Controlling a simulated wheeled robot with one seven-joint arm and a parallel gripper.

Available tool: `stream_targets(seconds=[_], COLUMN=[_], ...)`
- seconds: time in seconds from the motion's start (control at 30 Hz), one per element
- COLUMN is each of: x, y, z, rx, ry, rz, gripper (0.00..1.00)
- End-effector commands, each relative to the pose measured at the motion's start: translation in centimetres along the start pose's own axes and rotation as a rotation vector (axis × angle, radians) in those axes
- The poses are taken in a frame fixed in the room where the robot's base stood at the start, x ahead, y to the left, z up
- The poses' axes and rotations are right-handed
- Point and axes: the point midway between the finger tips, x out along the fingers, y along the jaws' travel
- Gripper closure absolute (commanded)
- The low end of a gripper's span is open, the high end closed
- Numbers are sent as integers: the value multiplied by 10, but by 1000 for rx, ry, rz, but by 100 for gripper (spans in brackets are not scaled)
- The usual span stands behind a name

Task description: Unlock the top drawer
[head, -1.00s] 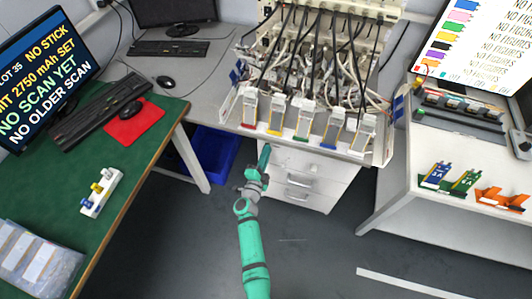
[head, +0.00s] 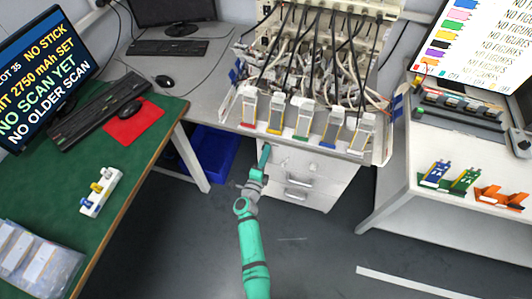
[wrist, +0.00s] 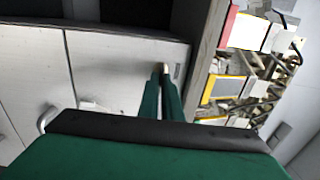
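The white drawer cabinet (head: 325,172) stands under the bench at the back. Its top drawer (wrist: 120,75) is shut and its front fills the middle of the wrist view, turned sideways. My gripper (head: 265,155) is at the upper left of the drawer front. In the wrist view the two green fingers of my gripper (wrist: 162,80) lie close together with a narrow gap. A small pale piece, perhaps the key (wrist: 164,68), shows at their tips beside a grey patch on the drawer front. I cannot tell whether the fingers grip it.
The bench edge with several pouch-cell holders (head: 302,120) and cables is just above the drawers. A lower drawer handle (head: 295,195) sticks out. A blue bin (head: 213,150) is on the floor to the left. The grey floor in front is clear.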

Motion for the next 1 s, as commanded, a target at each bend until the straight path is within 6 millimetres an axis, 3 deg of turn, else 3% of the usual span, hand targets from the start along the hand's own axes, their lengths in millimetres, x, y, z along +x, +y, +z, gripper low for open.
stream_targets(seconds=[0.17,0.2,0.27,0.63,0.77,1.0], x=[0,0,0,-4,-20,-65], y=[1,1,1,1,1,2], z=[0,0,0,0,0,0], rx=[0,0,0,-1,-1,-1], ry=[0,0,0,0,-1,-1], rz=[1,1,1,1,2,3], gripper=[100,88,77,77,77,77])
